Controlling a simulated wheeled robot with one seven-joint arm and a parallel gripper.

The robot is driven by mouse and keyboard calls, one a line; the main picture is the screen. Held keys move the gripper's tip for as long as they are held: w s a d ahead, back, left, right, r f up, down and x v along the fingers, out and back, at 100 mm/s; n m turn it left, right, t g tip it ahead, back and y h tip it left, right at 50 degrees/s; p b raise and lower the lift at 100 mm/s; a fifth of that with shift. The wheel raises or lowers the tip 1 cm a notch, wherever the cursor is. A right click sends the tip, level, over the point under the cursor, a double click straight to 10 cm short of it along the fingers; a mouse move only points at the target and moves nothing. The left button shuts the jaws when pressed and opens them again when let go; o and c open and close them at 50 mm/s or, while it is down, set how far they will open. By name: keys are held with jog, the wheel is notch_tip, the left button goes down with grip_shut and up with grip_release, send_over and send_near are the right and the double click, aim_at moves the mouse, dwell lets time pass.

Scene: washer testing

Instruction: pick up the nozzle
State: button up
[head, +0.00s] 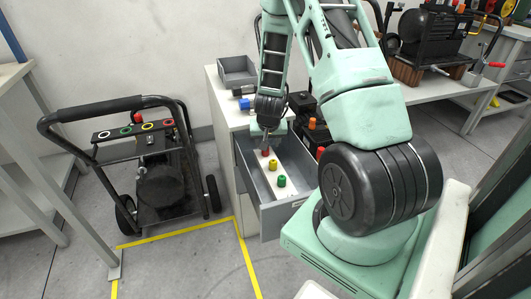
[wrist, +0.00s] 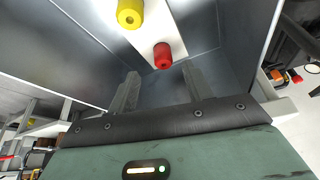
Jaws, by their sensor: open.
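Several small coloured nozzles stand in a row on a white strip inside an open grey drawer (head: 248,170). In the head view the red nozzle (head: 265,152) is nearest my gripper (head: 266,140), then come the yellow nozzle (head: 273,164) and the green nozzle (head: 281,181). In the wrist view the red nozzle (wrist: 162,56) lies just beyond and between my open fingers (wrist: 160,90), apart from them. The yellow nozzle (wrist: 130,13) is farther off, at the top edge. The green one is out of the wrist view. My gripper is open and empty, reaching down into the drawer.
The drawer walls stand close around my gripper. A white cabinet (head: 215,100) holds a grey bin (head: 238,72) and a blue item (head: 244,103). A black pressure-washer cart (head: 150,180) stands left, beyond yellow floor tape (head: 180,233). Dark machines are right of the drawer.

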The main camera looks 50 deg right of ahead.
aim_at(265, 153)
jog(key=x, duration=0.4)
jog(key=shift+w, duration=0.35)
jog(key=shift+c, duration=0.3)
jog(key=c, duration=1)
